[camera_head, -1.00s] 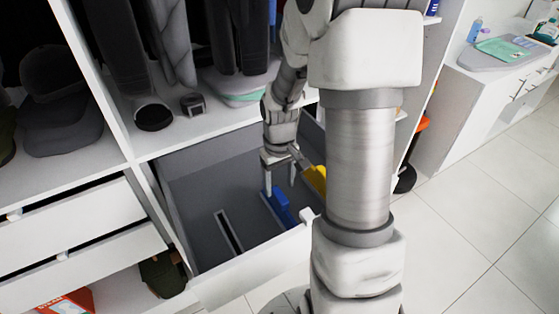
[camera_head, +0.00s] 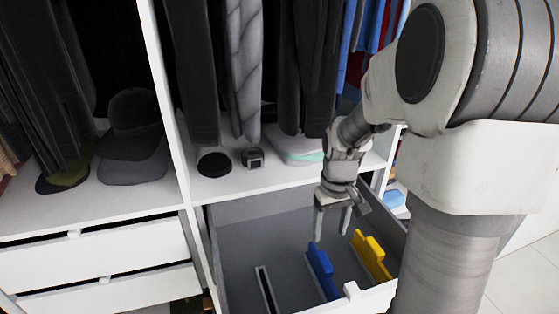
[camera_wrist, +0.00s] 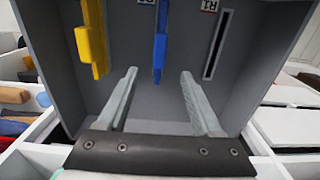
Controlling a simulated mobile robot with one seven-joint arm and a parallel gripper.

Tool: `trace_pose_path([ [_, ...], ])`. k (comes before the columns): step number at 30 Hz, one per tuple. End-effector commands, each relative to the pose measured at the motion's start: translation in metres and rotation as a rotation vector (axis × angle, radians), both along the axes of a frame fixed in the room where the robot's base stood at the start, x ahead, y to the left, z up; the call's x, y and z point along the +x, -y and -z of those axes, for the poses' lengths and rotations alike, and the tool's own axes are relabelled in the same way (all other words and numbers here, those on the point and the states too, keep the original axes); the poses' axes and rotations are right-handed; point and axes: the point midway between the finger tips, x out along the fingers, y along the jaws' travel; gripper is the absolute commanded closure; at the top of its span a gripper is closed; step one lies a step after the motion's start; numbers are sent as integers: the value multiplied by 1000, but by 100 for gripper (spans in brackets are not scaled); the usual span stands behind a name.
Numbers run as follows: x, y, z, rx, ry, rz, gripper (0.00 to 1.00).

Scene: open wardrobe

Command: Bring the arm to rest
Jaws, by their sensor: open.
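My gripper (camera_head: 332,218) is open and empty, pointing down above the open grey drawer (camera_head: 238,262) of the wardrobe. A blue piece (camera_head: 321,270) stands in a slot of the drawer, below the gripper and apart from it. A yellow piece (camera_head: 371,254) stands to its right in the head view. In the wrist view my two fingers (camera_wrist: 158,95) are spread apart with nothing between them. The blue piece (camera_wrist: 160,48) shows beyond the fingertips, and the yellow piece (camera_wrist: 91,40) is to its left.
An empty dark slot (camera_head: 266,290) lies left of the blue piece. A grey cap (camera_head: 135,150) lies on the left shelf. White drawers (camera_head: 90,255) are below it.

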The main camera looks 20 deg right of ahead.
Motion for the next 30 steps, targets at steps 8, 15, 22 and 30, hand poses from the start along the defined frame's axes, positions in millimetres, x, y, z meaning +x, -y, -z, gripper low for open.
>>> trace_pose_path([
  [8, -8, -15, -32, -32, 58, 2, 33],
  [15, -37, -50, -90, -67, 195, 15, 33],
  [22, -74, -79, -130, -58, 329, 29, 33],
  [30, -119, -100, -154, -15, 452, 33, 33],
])
